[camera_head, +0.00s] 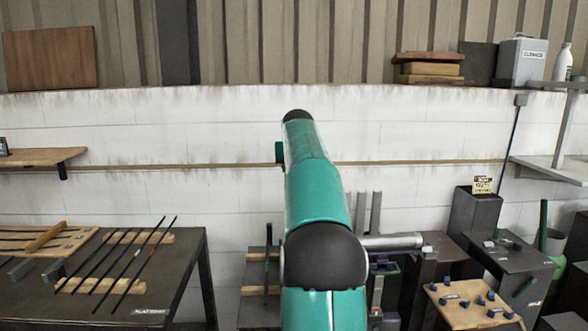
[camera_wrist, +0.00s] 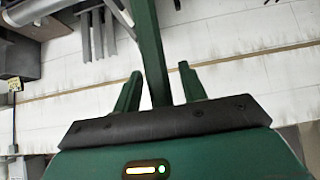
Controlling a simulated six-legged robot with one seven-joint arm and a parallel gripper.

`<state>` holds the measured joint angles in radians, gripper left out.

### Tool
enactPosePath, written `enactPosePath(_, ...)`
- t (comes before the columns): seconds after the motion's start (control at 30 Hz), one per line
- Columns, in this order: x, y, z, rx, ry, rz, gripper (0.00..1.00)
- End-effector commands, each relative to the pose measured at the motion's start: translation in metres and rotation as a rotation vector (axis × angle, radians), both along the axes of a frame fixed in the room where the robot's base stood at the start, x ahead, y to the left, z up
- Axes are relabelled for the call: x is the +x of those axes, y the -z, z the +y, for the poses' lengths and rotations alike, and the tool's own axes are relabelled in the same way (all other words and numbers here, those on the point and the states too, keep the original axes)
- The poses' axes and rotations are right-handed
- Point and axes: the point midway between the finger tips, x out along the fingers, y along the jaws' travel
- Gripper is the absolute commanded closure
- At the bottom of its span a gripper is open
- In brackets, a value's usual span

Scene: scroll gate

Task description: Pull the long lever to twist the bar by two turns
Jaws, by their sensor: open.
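My gripper (camera_wrist: 160,70) shows in the wrist view with its two green fingers apart. A long dark green bar (camera_wrist: 146,40), which looks like the long lever, comes down from the top edge and passes between the fingers. I cannot tell whether either finger touches it. Its lower end is hidden behind the gripper body. A grey cylindrical bar (camera_head: 392,242) lies level just right of my arm in the head view, and its left part is hidden behind the arm. In the wrist view a grey cylinder (camera_wrist: 32,10) shows at the top left. My gripper is hidden in the head view.
Upright grey posts (camera_head: 375,213) stand behind the bar. A dark table (camera_head: 190,268) with thin rods is at the left. Dark boxes (camera_head: 474,222) and a wooden board (camera_head: 455,312) with blue pieces are at the right. A white wall (camera_head: 150,125) stands behind.

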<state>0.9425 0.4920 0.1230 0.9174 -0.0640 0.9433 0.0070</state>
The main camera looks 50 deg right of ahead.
Motion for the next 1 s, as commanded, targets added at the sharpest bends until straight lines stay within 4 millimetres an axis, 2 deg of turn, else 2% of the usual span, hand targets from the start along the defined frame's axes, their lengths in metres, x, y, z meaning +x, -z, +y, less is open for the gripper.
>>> enactPosePath(0.53, -0.053, -0.078, 0.06, -0.002, 0.0, -0.001, 0.58)
enactPosePath(0.7, -0.061, -0.09, 0.069, -0.001, 0.0, -0.001, 0.58)
enactPosePath(1.0, -0.063, -0.092, 0.071, 0.0, 0.0, 0.0, 0.58)
